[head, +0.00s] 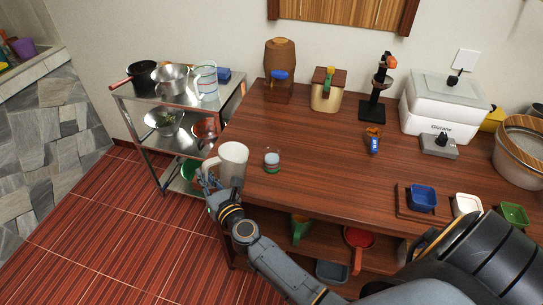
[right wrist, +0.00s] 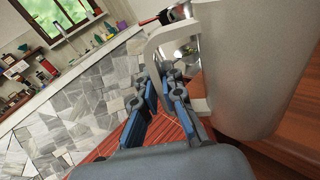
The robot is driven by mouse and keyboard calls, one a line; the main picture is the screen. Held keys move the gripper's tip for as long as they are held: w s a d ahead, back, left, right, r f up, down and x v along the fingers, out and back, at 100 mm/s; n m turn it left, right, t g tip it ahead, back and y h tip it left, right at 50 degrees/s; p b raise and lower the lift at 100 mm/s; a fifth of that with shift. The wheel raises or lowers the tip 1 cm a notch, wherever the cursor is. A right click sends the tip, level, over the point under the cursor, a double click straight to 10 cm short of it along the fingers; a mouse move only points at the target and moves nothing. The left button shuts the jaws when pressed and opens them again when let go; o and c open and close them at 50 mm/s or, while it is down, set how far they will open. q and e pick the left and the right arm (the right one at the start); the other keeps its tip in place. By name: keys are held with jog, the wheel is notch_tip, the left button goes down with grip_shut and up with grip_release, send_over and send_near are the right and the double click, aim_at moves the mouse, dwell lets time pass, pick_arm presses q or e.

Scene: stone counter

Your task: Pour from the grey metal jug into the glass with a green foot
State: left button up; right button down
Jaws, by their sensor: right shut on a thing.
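The grey jug (head: 233,162) is at the left end of the wooden counter, roughly upright, with its handle on the left. My right gripper (head: 209,181) is shut on the jug's handle. In the right wrist view the gripper's blue-padded fingers (right wrist: 160,108) are at the handle, and the jug's pale body (right wrist: 245,65) fills the right side. I cannot tell whether the jug's base touches the counter. The small glass with a green foot (head: 272,161) stands upright on the counter just right of the jug, apart from it. My left gripper is not in view.
A metal cart (head: 150,103) with pots and a glass pitcher stands left of the counter. A wooden barrel (head: 280,58), a canister (head: 326,95), a black stand (head: 372,109) and a white appliance (head: 437,107) line the back. The counter's middle is mostly clear.

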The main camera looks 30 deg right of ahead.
jog(key=shift+a+f+n+b, duration=0.25)
jog(key=shift+f+n+b, duration=0.15)
jog(key=shift+f+n, duration=0.3)
jog(key=shift+a+f, duration=0.15)
jog(key=shift+n, duration=0.3)
notch_tip(320, 180, up, 5)
jog(key=p, duration=0.4)
jog(key=shift+p, duration=0.4)
jog(key=shift+f, duration=0.1)
